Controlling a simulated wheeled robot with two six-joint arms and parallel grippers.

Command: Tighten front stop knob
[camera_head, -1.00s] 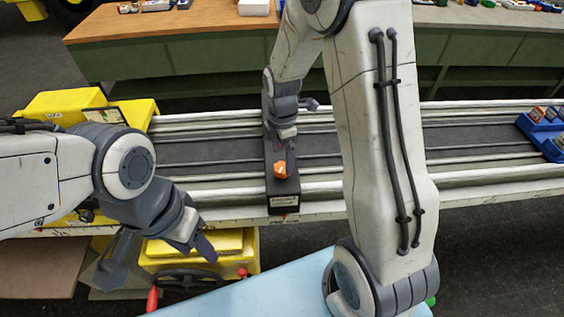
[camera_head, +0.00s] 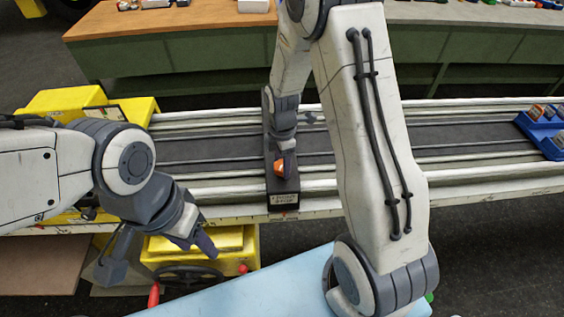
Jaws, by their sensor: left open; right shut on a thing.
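The front stop is a dark block (camera_head: 283,203) with a pale label, lying across the rails of the long track. An orange knob (camera_head: 278,167) sits on its top. My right gripper (camera_head: 286,168) comes down from above and is shut on the orange knob, which it partly covers. My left gripper (camera_head: 150,255) is open and empty, in front of the track at the lower left, above a yellow box.
The railed track (camera_head: 460,140) runs across the view. A blue tray (camera_head: 545,135) with small parts sits at its right end. A yellow box with a handwheel (camera_head: 188,275) stands below at left. A green bench (camera_head: 200,60) with small items stands behind.

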